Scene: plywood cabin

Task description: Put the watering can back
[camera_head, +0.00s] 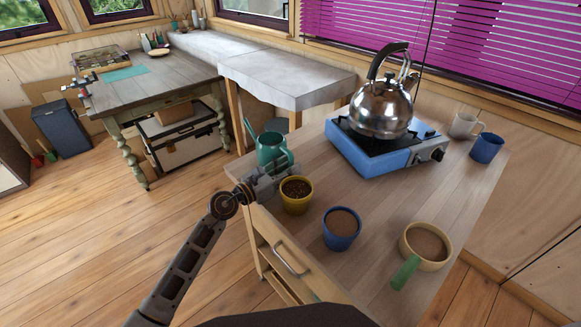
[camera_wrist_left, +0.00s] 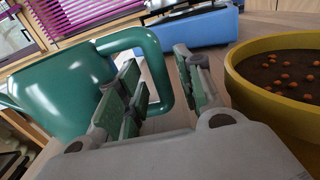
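The teal watering can (camera_head: 270,152) stands at the left edge of the wooden worktop (camera_head: 385,190), with its spout up to the left. In the left wrist view its body (camera_wrist_left: 60,92) is at left and its handle loop (camera_wrist_left: 155,62) faces my gripper. My left gripper (camera_head: 270,180) is just in front of the can. In the left wrist view its fingers (camera_wrist_left: 160,80) are apart, with the upright part of the handle appearing between or just beyond them. Whether they touch it I cannot tell. My right gripper is not in view.
A yellow pot (camera_head: 296,207) is close beside my left gripper. A blue cup (camera_head: 341,242) and a cream mug (camera_head: 436,240) stand nearer. A kettle (camera_head: 381,105) sits on a blue stove (camera_head: 350,153). A grey counter (camera_head: 300,80) and workbench (camera_head: 165,82) lie beyond.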

